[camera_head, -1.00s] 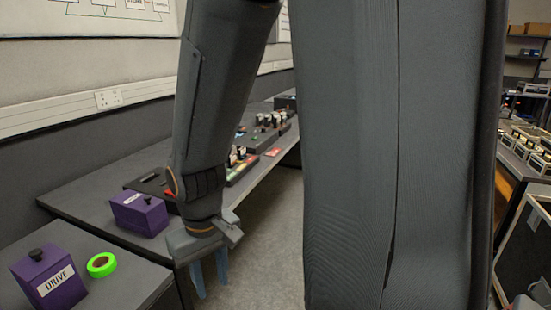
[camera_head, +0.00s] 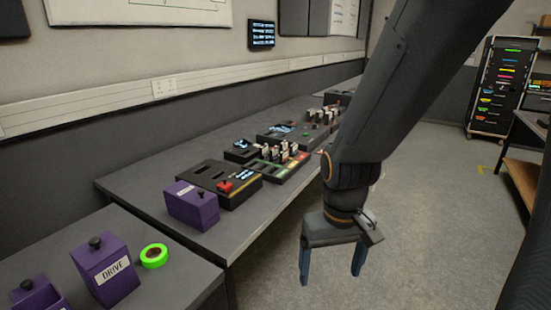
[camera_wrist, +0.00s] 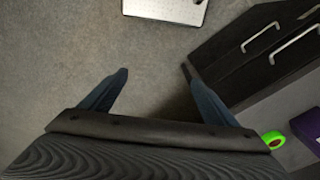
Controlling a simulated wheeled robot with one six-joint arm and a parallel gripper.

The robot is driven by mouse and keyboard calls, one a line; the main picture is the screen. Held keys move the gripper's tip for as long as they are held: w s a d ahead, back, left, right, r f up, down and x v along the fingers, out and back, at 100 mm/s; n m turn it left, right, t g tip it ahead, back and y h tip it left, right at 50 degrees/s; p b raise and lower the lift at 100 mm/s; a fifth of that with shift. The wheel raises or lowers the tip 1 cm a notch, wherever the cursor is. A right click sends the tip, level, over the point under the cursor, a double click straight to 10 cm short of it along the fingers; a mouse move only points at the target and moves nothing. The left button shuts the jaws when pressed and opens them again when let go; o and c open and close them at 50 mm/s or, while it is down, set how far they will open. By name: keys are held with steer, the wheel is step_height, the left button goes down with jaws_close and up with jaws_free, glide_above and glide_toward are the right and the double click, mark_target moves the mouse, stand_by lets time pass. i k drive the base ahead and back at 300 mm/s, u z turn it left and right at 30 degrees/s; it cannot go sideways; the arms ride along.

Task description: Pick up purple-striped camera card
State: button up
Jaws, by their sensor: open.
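My gripper (camera_head: 332,272) hangs open and empty over the floor, to the right of the desk's front edge. In the wrist view its two blue fingers (camera_wrist: 158,88) are spread apart with only grey floor between them. Several small upright cards (camera_head: 280,149) stand in a dark tray with green, yellow and red marks (camera_head: 268,172) on the desk. More stand in a unit farther back (camera_head: 326,115). They are too small for me to tell which one has purple stripes. My gripper is well apart from all of them.
Purple boxes stand on the near desk, one labelled DRIVE (camera_head: 106,270), beside a green tape roll (camera_head: 154,256). Another purple box (camera_head: 190,205) and a black slotted box with a red part (camera_head: 219,183) stand farther along. The floor (camera_head: 420,200) on the right is clear.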

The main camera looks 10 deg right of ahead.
mark_target(274, 153)
steer(key=z, duration=0.55)
steer(key=i, duration=0.55)
steer(key=z, duration=0.9)
steer(key=i, duration=0.6)
steer(key=z, duration=0.1)
